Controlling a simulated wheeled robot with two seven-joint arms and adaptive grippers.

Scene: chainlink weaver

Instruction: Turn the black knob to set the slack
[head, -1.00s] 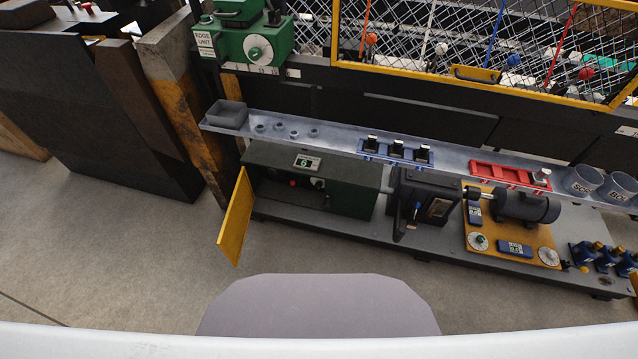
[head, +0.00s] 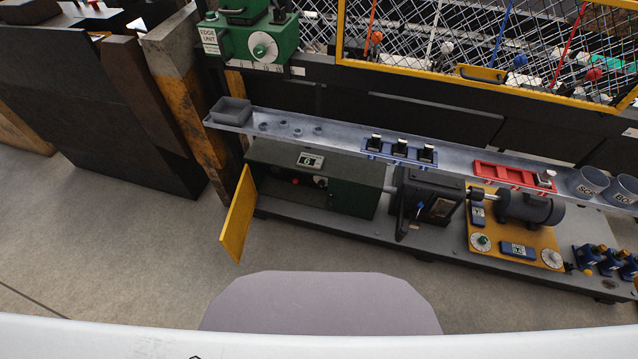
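I cannot pick out a black knob for certain at this distance. The dark green box (head: 357,200) on the low bench has its yellow door (head: 238,213) swung open. Inside it a small red part (head: 295,181) and a pale part beside it show, too small to tell their form. A small display (head: 311,161) on its top seems to read 6. The green edge unit (head: 231,43) at the upper left carries a white dial (head: 263,47). Neither of my grippers is in view.
A metal shelf (head: 345,141) runs above the bench, with a grey tray (head: 232,110), blue holder (head: 399,153) and red tray (head: 512,174). A yellow plate (head: 541,238) carries a motor (head: 531,207) and dials. Grey floor (head: 120,265) is clear in front.

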